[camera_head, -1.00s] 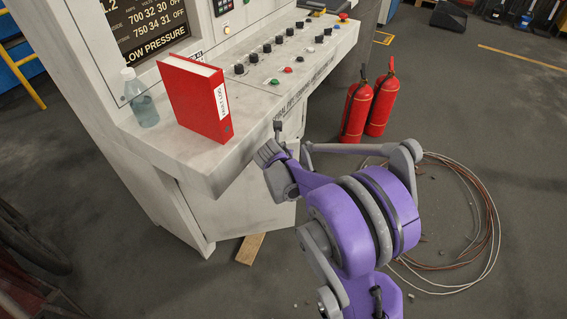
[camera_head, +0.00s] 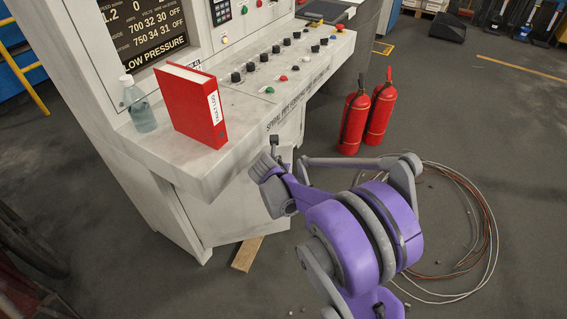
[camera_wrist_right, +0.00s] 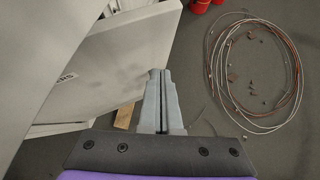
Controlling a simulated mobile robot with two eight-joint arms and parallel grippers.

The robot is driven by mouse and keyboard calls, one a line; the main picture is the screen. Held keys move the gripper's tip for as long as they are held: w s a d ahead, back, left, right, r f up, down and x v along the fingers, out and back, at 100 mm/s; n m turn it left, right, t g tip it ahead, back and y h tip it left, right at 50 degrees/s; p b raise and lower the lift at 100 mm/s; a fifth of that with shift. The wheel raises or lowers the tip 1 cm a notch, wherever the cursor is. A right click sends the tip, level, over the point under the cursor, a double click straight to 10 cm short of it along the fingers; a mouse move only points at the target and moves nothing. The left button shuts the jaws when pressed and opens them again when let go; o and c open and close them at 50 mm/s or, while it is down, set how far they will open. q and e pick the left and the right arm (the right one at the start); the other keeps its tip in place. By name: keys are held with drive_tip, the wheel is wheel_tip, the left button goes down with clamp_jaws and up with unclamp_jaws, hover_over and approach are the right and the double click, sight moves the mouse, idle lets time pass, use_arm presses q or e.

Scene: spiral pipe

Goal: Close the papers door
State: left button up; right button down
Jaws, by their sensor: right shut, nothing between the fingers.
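The papers door is a pale grey panel (camera_wrist_right: 105,70) that fills the upper left of the right wrist view, with part of its dark lettering at the left. It appears to stand out at an angle from the console. In the head view the pale lower panel (camera_head: 228,212) shows under the console shelf, partly behind my right arm. My right gripper (camera_wrist_right: 159,75) is shut and empty, its fingertips by the door's right edge; I cannot tell whether they touch. My left gripper is not in view.
A red binder (camera_head: 192,105) and a clear bottle (camera_head: 137,105) stand on the console shelf (camera_head: 215,165). Two red extinguishers (camera_head: 354,122) stand behind my arm. A wood piece (camera_head: 246,254) and a coiled cable (camera_head: 488,225) lie on the floor. Open floor lies at the right.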

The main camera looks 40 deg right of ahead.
drive_tip(key=s+a+r+p, duration=0.2)
drive_tip(key=s+a+r, duration=0.1)
drive_tip(key=s+r, duration=0.35)
drive_tip(key=m+t+h+b, duration=0.15)
drive_tip(key=m+t, duration=0.95)
drive_tip(key=m, duration=2)
approach(284, 148)
drive_tip(key=b+x, duration=0.1)
drive_tip(key=x, duration=0.6)
drive_tip(key=shift+s, duration=0.1)
drive_tip(key=shift+d, duration=0.1)
